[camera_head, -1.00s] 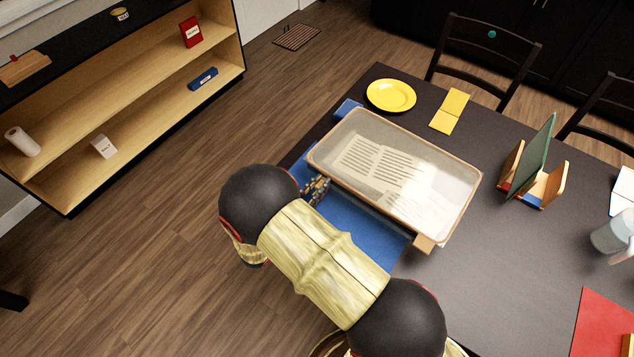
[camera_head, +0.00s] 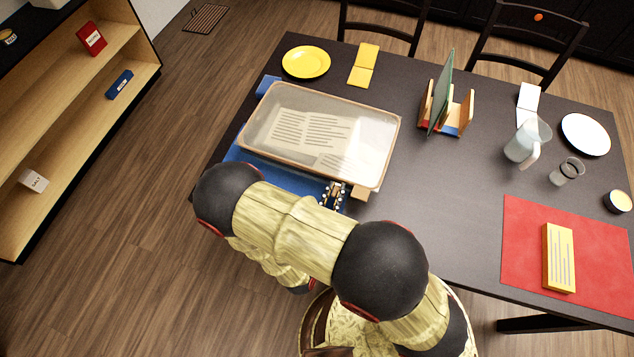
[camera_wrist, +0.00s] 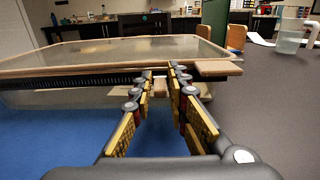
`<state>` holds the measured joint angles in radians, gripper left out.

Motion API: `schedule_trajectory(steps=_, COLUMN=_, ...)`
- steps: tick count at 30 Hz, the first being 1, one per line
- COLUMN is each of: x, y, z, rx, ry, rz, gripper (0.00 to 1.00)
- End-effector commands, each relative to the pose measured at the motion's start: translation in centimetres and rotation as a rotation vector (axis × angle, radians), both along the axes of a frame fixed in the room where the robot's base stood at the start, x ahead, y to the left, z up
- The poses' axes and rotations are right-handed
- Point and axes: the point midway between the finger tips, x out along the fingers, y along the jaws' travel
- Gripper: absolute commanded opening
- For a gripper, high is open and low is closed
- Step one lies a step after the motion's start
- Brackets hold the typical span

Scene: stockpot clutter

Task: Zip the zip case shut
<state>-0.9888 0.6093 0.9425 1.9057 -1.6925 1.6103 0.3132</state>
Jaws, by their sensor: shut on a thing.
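The zip case (camera_head: 262,113) is a clear, tan-rimmed box with printed sheets inside, lying on a blue mat (camera_head: 240,156) at the table's left side. It fills the back of the wrist view (camera_wrist: 60,98), where a dark zip track runs along its front below the rim. A tan end tab (camera_head: 361,192) sticks out at its front right corner; it also shows in the wrist view (camera_wrist: 215,68). My gripper (camera_head: 333,190) is at the front edge, just left of that tab. In the wrist view its fingers (camera_wrist: 160,78) are shut on the small zip pull, mostly hidden between the fingertips.
A yellow plate (camera_head: 306,62) and yellow folded card (camera_head: 363,65) lie behind the case. A rack with a green board (camera_head: 441,95) stands to its right. A pitcher (camera_head: 526,142), a glass (camera_head: 566,171) and a red mat (camera_head: 590,240) are further right. Bare table lies between.

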Motion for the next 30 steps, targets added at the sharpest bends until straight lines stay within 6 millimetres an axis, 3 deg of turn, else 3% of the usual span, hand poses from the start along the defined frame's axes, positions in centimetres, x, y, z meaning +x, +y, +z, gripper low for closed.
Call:
schedule_trajectory(steps=6, x=-0.6, y=-1.25, z=0.01, rx=0.001, ry=0.0, rz=0.0, gripper=0.0)
schedule_trajectory(steps=17, x=-0.65, y=-1.35, z=-0.02, rx=0.001, ry=0.0, rz=-0.001, gripper=0.0)
schedule_trajectory(steps=18, x=-0.65, y=-1.35, z=-0.02, rx=0.001, ry=0.0, rz=-0.001, gripper=0.18)
schedule_trajectory(steps=24, x=-0.64, y=-1.33, z=-0.02, rx=0.0, ry=0.0, rz=-0.001, gripper=0.29)
schedule_trajectory(steps=30, x=-0.64, y=-1.33, z=-0.02, rx=0.0, ry=0.0, rz=-0.001, gripper=0.3)
